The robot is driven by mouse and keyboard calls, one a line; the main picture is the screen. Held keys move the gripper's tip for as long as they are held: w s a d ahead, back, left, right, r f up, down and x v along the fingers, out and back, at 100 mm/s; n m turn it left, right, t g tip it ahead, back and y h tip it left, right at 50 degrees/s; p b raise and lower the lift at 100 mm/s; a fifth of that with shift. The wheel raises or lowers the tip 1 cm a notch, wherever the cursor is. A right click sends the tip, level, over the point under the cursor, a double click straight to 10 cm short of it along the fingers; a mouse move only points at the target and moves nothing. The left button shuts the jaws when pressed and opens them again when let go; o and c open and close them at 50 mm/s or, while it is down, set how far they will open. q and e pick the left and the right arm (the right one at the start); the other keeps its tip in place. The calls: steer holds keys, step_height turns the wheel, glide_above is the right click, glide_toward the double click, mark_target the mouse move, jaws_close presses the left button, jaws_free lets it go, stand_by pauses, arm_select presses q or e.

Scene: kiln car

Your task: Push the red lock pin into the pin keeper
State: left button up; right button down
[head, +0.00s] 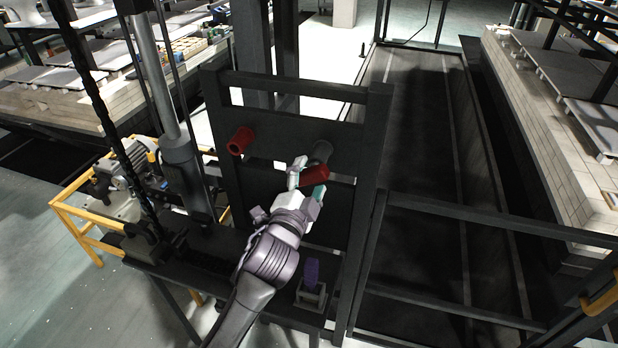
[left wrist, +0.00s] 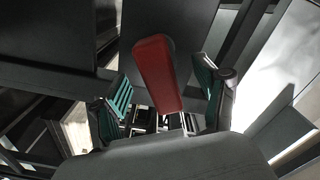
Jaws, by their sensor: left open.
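A red bar-like piece, apparently the lock pin (head: 316,174), is at my left gripper (head: 306,185) in the head view. In the left wrist view the red piece (left wrist: 158,72) lies between the two spread teal-padded fingers, with visible gaps on both sides. My left gripper is open around it; contact does not show. A dark grey cylinder (head: 321,151) sticks out of the dark frame just behind the red piece. I cannot tell whether it is the pin keeper or how the two are joined. A second red cylinder (head: 240,141) sits further left on the frame. My right gripper is out of view.
The dark upright frame (head: 376,150) surrounds the work area. A purple block (head: 312,272) stands in a small grey holder (head: 309,297) on the dark ledge below. A yellow rail (head: 75,232) and machinery are at left. A dark railing (head: 480,220) crosses at right.

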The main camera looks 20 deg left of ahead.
arm_select(q)
steer(key=shift+s, duration=0.25)
stand_by(0.3)
steer(key=shift+s+p, duration=0.45)
steer(key=shift+s, duration=1.55)
steer(key=shift+s, duration=0.1)
steer(key=s, duration=1.2)
steer(key=shift+a, duration=0.25)
steer(key=shift+w, duration=0.1)
